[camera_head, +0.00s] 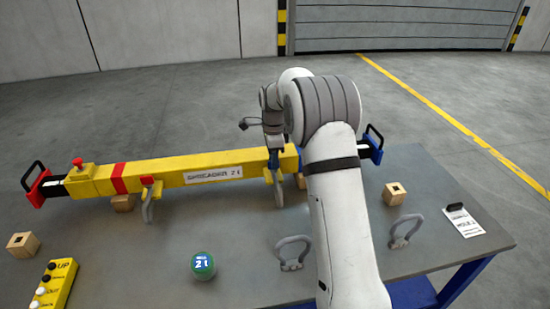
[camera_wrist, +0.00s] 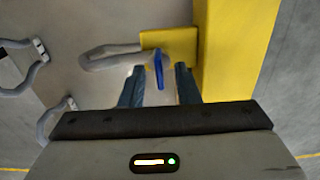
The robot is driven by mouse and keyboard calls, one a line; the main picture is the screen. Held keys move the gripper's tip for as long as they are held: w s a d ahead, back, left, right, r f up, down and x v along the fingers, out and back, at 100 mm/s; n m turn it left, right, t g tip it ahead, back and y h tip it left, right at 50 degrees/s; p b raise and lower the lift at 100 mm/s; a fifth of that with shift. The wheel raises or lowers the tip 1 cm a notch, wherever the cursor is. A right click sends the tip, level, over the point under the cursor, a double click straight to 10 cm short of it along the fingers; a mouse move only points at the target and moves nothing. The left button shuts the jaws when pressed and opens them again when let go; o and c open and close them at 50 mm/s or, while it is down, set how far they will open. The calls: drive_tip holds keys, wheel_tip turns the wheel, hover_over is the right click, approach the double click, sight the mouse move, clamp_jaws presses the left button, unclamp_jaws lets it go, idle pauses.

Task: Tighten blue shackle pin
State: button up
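The blue shackle pin (camera_wrist: 158,70) shows in the wrist view as a flat blue head standing upright, beside a yellow lug (camera_wrist: 172,40) on the beam. A grey shackle (camera_wrist: 105,56) extends left from the lug; it hangs below the yellow spreader beam (camera_head: 165,174) in the head view (camera_head: 278,190). My gripper (camera_wrist: 159,72) is open, its two fingers on either side of the blue head. No clear contact with either finger shows. In the head view my gripper (camera_head: 273,158) is at the beam's front face, and my arm hides the beam's right part.
A second shackle (camera_head: 148,203) with a red pin hangs at the left. Two loose shackles (camera_head: 292,253) (camera_head: 405,232), a green ball (camera_head: 203,266), wooden blocks (camera_head: 22,245), a yellow button box (camera_head: 54,285) and a tag (camera_head: 464,221) lie on the grey table (camera_head: 150,270).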

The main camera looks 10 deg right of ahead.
wheel_tip(320, 180, up, 7)
drive_tip(key=shift+r+b, duration=0.1)
drive_tip(key=shift+b, duration=0.2)
drive_tip(key=shift+r, duration=0.2)
